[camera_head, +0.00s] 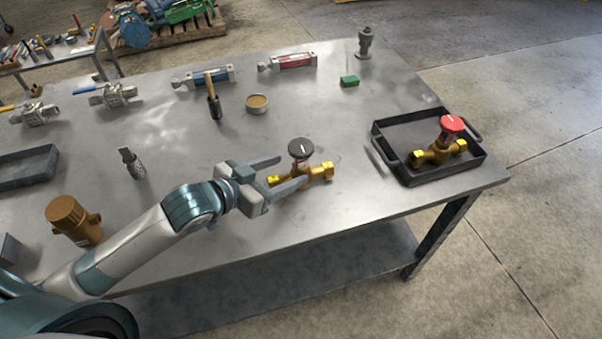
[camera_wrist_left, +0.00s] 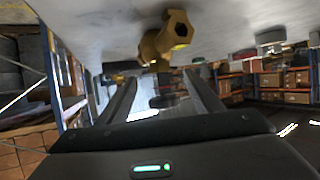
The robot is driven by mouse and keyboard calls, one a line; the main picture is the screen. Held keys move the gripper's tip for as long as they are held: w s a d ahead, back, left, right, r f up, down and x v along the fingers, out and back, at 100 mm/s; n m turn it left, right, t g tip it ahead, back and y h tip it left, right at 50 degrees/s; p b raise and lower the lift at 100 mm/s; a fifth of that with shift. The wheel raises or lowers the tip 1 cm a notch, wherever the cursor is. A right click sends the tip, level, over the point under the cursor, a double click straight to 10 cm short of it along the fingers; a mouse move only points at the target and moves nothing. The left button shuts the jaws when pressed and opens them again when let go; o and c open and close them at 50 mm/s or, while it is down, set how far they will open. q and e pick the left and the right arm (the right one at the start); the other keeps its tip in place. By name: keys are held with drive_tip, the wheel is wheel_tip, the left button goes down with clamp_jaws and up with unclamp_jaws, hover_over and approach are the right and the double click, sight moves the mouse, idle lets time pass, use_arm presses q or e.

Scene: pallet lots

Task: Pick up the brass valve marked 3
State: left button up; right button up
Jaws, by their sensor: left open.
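A brass valve with a black round knob (camera_head: 318,172) lies on the metal table near the middle. A second brass valve with a red knob (camera_head: 437,154) sits in a dark tray (camera_head: 413,180) at the right. I cannot read a number on either. My left gripper (camera_head: 292,171) is open and empty, its fingers pointing at the black-knobbed valve from the left. One finger passes close to its near side; contact cannot be told. In the left wrist view a brass valve end (camera_wrist_left: 168,38) shows above and between the finger tips. My right gripper is not in view.
A brass fitting (camera_head: 72,220) stands at the table's left front. The table between the black-knobbed valve and the tray is clear.

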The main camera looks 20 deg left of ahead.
sight(295, 169)
use_arm(q)
drive_tip(key=shift+w+d+f, duration=0.2)
drive_tip(key=shift+w+f, duration=0.15)
drive_tip(key=shift+w, duration=0.05)
drive_tip(key=x, duration=0.1)
drive_tip(key=p+x, duration=0.1)
drive_tip(key=x, duration=0.1)
drive_tip(key=shift+s+a+f, duration=0.1)
drive_tip(key=shift+f, duration=0.2)
drive_tip(key=shift+w+d+f, duration=0.2)
drive_tip(key=shift+w+f, duration=0.1)
drive_tip(key=shift+w, duration=0.05)
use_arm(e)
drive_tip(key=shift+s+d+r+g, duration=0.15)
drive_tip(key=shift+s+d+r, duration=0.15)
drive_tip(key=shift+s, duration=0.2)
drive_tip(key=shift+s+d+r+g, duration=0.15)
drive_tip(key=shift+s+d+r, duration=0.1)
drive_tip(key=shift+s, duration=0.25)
use_arm(q)
drive_tip(key=c, duration=1.4)
drive_tip(key=shift+r, duration=0.1)
clamp_jaws()
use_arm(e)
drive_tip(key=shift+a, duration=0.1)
use_arm(q)
drive_tip(key=shift+r+p, duration=0.1)
drive_tip(key=shift+p, duration=0.2)
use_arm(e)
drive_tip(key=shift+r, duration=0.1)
